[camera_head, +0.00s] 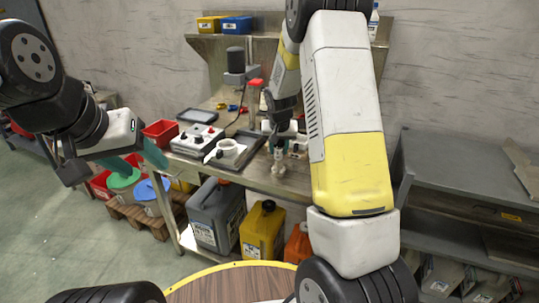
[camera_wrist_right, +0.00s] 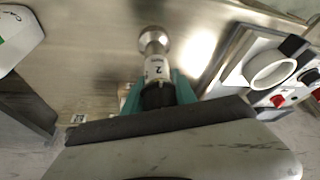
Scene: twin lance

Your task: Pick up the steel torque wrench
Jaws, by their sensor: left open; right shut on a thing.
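My right gripper (camera_head: 282,148) is over the front edge of the workbench (camera_head: 190,163). In the right wrist view its teal fingers (camera_wrist_right: 158,92) are shut on a tool (camera_wrist_right: 156,66) with a round steel end, a white label reading "2" and a dark part between the fingers. I cannot tell whether this is the steel torque wrench; no other wrench is clear to me. In the head view the tool's round end (camera_head: 278,170) shows at the bench's front edge. My left gripper (camera_head: 138,160) is open and empty, left of the bench, above the buckets.
A dark tray (camera_head: 246,152) with a white ring-shaped part (camera_head: 228,150) lies left of the right gripper, beside a box with knobs (camera_head: 196,138). A red bin (camera_head: 160,132) is further left. Jerrycans (camera_head: 262,228) stand below. A grey shelf (camera_head: 460,175) is at right.

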